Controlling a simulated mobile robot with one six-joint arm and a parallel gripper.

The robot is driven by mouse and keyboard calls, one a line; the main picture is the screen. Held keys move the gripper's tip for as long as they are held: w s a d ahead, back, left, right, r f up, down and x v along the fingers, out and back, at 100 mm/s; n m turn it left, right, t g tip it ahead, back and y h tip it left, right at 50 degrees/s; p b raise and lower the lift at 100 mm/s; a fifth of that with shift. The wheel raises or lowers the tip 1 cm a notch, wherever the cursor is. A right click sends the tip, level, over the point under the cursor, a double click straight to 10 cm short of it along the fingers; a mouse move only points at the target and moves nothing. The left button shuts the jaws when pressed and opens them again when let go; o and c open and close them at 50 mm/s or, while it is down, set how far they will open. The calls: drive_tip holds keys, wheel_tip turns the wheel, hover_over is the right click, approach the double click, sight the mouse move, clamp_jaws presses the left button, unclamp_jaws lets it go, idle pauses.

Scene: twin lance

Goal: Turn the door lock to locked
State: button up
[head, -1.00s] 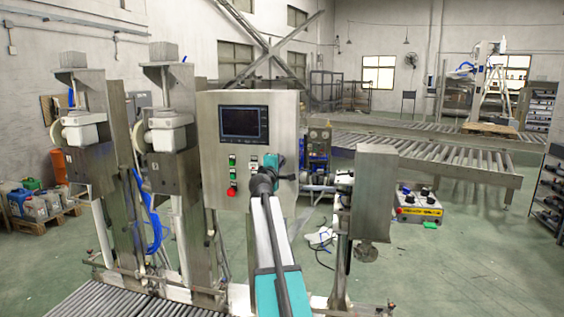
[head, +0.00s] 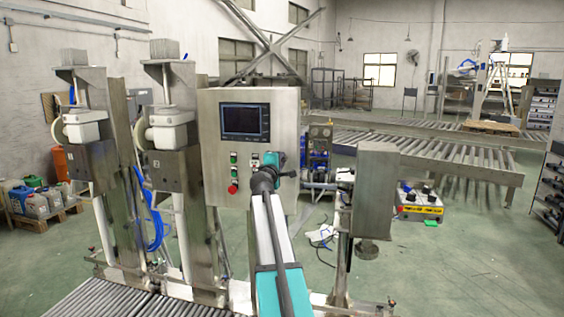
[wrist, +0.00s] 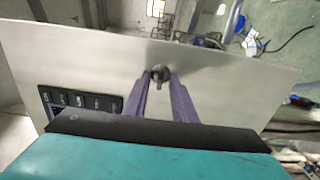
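The door lock (wrist: 160,74) is a small dark metal knob with a short tab hanging down, on a bare steel cabinet door (wrist: 100,60) in the wrist view. My gripper (wrist: 160,82) has two purple fingers that stand apart, one on each side of the lock. Whether they touch it is not clear. In the head view, my arm reaches up to the right part of the steel control cabinet (head: 215,125). There my wrist hides the lock and the fingers.
The cabinet has a dark screen (head: 244,122), green buttons and a red button (head: 233,188) left of my arm. A steel post with a box head (head: 375,190) stands close on the right. Roller conveyors (head: 450,155) lie behind.

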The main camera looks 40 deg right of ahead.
drive_tip(key=b+v, duration=0.3)
drive_tip(key=v, duration=1.1)
drive_tip(key=shift+w, duration=0.1)
idle(0.6)
